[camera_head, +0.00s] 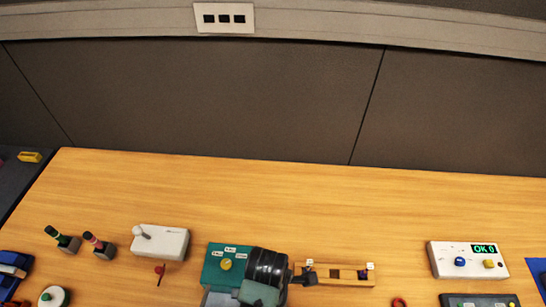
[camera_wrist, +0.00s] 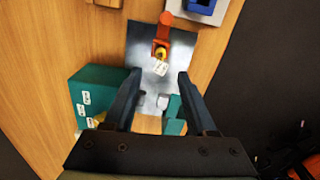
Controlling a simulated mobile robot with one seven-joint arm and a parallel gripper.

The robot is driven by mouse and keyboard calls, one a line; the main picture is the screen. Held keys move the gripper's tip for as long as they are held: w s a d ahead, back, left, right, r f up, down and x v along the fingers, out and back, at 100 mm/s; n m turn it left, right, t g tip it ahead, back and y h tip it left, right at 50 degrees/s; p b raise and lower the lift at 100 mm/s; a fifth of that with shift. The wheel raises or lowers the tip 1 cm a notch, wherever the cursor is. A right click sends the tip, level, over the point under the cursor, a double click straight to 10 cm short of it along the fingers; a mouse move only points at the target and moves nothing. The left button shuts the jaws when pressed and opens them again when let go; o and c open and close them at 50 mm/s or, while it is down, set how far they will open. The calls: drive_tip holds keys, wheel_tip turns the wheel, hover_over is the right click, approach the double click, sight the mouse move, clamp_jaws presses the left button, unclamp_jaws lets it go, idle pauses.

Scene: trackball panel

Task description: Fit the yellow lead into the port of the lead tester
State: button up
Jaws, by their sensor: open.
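In the wrist view, my gripper (camera_wrist: 159,75) is open, with its two dark fingers apart and nothing seen between them. Just beyond the fingertips, a small yellow piece (camera_wrist: 161,52) with a white printed tag sits at an orange holder on a grey metal plate. It may be the end of the yellow lead; no cable can be made out. In the head view, a white box (camera_head: 468,261) with a lit "OK 0" display, a blue knob and a yellow knob stands at the right. I cannot tell whether it is the lead tester, and no port is clear.
A teal box (camera_head: 226,265) with labels and a yellow knob stands beside my arm. A slotted wooden block (camera_head: 335,274) lies right of it. A white joystick box (camera_head: 160,242) is at the left. The back of the table (camera_head: 300,200) is clear before the dark wall.

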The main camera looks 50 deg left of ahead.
wheel_tip(320, 180, down, 2)
drive_tip(key=shift+w+f, duration=0.1)
drive_tip(key=shift+w, duration=0.05)
drive_tip(key=shift+w+d+f+p, duration=0.1)
drive_tip(key=shift+f+p, duration=0.15)
drive_tip(key=shift+f, duration=1.1)
drive_tip(key=shift+w+d+f+p, duration=0.1)
drive_tip(key=shift+f+p, duration=0.15)
drive_tip(key=shift+f, duration=1.1)
drive_tip(key=shift+s, duration=0.1)
clamp_jaws()
